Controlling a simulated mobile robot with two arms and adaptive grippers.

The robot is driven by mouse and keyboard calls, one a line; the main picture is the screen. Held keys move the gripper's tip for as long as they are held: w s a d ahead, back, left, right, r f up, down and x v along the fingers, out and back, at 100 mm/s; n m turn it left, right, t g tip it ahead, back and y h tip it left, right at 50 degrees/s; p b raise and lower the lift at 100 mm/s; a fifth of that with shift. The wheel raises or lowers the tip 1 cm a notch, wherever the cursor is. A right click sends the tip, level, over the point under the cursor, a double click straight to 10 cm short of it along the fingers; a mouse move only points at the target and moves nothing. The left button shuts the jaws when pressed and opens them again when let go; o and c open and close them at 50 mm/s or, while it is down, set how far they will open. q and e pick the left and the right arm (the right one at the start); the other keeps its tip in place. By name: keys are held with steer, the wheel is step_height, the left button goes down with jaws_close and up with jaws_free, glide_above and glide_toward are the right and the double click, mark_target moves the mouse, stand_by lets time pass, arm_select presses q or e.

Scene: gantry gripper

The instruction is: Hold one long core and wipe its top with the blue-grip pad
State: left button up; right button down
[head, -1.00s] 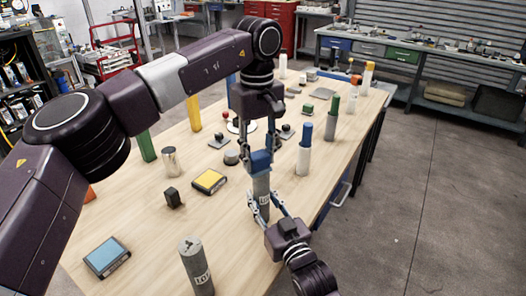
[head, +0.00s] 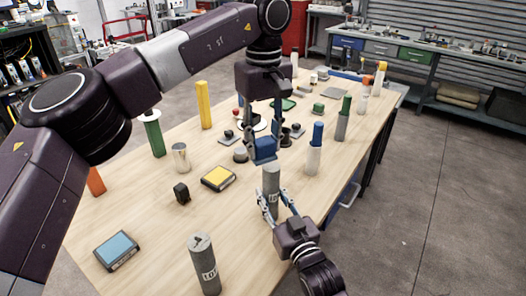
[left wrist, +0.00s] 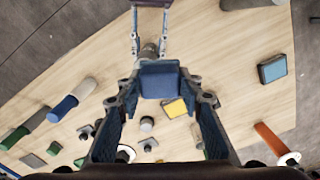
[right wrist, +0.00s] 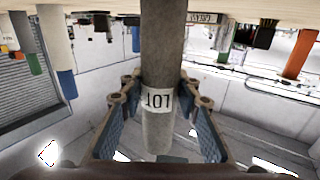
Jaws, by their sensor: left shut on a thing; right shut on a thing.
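My left gripper (head: 264,143) is shut on the blue-grip pad (head: 264,151). The pad also shows between the fingers in the left wrist view (left wrist: 160,82). My right gripper (head: 272,202) is shut on a long grey core (head: 271,180) and holds it upright. A second long grey core (head: 205,270) with a label stands at the front of the table.
The wooden table (head: 150,225) also has a light-blue-topped block (head: 116,249), a yellow-topped block (head: 217,178), a small black block (head: 181,193) and a metal cylinder (head: 180,158). A white cylinder with a blue top (head: 314,155) stands to the right.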

arm_select(q)
steer(key=shift+r, duration=0.95)
steer(key=shift+d, duration=0.1)
steer(key=shift+r, duration=1.5)
arm_select(e)
steer(key=shift+f, duration=0.1)
steer(key=c, duration=1.4)
jaws_free()
steer(key=shift+s, duration=0.1)
steer(key=v, duration=1.2)
